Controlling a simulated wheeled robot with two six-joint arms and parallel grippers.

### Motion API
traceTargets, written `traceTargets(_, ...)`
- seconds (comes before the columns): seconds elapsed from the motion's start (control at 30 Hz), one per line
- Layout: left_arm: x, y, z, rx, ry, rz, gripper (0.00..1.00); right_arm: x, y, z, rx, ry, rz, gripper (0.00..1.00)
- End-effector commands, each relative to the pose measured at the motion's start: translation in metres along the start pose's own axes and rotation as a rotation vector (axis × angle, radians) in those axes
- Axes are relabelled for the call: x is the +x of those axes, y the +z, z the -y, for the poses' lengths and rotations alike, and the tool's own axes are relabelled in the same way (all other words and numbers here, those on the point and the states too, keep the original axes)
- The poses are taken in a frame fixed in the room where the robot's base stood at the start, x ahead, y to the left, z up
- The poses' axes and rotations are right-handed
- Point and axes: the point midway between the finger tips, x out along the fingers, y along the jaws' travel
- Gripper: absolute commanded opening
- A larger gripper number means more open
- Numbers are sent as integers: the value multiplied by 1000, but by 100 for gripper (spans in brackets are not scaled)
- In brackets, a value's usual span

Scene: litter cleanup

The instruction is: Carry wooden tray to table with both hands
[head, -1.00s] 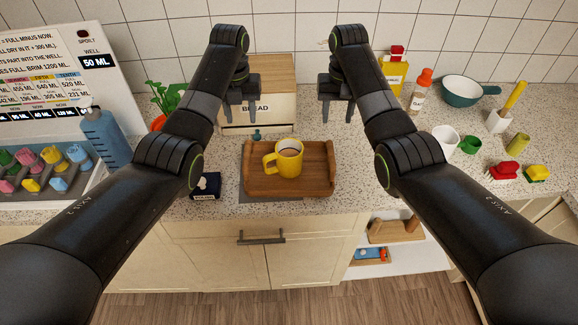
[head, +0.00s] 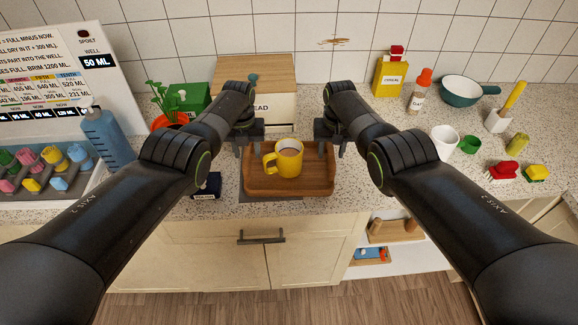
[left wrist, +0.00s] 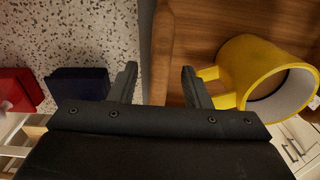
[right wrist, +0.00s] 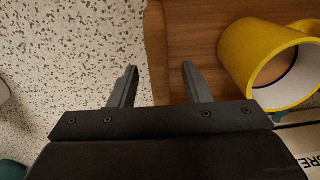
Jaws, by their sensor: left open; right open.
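The wooden tray (head: 262,186) lies on the speckled counter with a yellow mug (head: 290,163) standing upright on it, holding something brown. My left gripper (head: 250,150) is open at the tray's left side. In the left wrist view its fingers (left wrist: 160,85) are on either side of the tray's side wall (left wrist: 158,55). My right gripper (head: 331,150) is open at the tray's right side. In the right wrist view its fingers (right wrist: 157,85) straddle the other side wall (right wrist: 156,50). I cannot tell whether any finger touches the tray.
A bread box (head: 275,105) stands behind the tray. A small dark box (head: 207,187) sits left of the tray, near the counter's front edge. A blue bottle (head: 103,137) and a potted plant (head: 170,122) are further left. A white cup (head: 445,141) stands to the right.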

Motion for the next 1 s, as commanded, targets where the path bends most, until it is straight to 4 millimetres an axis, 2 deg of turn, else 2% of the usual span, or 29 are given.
traceTargets(0.2, 7, -1, 0, -1, 1, 0, 44, 7, 1, 0, 1, 1, 0, 44)
traceTargets(0.63, 9, -1, -1, -1, 1, 2, 44, 9, 1, 0, 1, 1, -1, 44)
traceTargets(0.9, 9, -2, -1, -1, 1, 1, 10, 9, 1, -1, 1, 1, -1, 10)
traceTargets(1.0, 9, -2, -1, -1, 1, 1, 0, 9, 1, -1, 1, 1, -1, 0)
